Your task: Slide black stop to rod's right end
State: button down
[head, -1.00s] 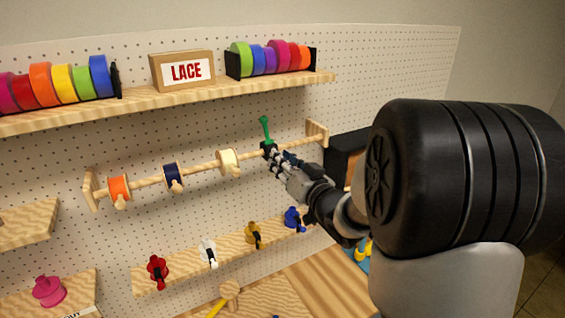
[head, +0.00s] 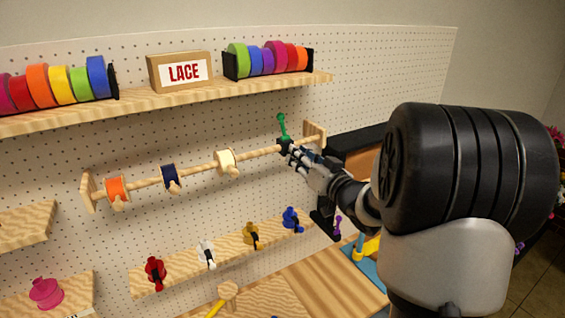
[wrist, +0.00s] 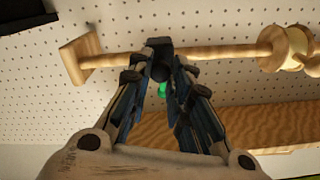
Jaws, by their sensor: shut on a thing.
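The wooden rod (head: 258,153) runs across the pegboard between two wooden end brackets. The black stop sits on the rod near its right bracket (head: 315,134), and a green handle (head: 282,125) stands up from it. My gripper (head: 288,148) is shut on the black stop. In the wrist view the black stop (wrist: 160,61) is between my fingertips on the rod, with a bare length of rod between it and the end bracket (wrist: 82,61). The green part shows below it, partly hidden by my fingers.
Cream (head: 227,162), navy (head: 170,177) and orange (head: 117,188) ribbon spools hang on the rod to the left. A shelf (head: 205,86) with ribbon rolls and a LACE box is above. A lower ledge (head: 222,251) holds several coloured items below the rod.

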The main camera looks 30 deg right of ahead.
jog(key=d, duration=0.6)
jog(key=shift+d+p, duration=0.25)
jog(key=shift+p, duration=0.05)
jog(key=shift+w+r, duration=0.1)
jog(key=c, duration=1.5)
grip_release()
jog(key=shift+o, duration=0.2)
jog(key=s, duration=1.2)
jog(key=shift+d, duration=0.15)
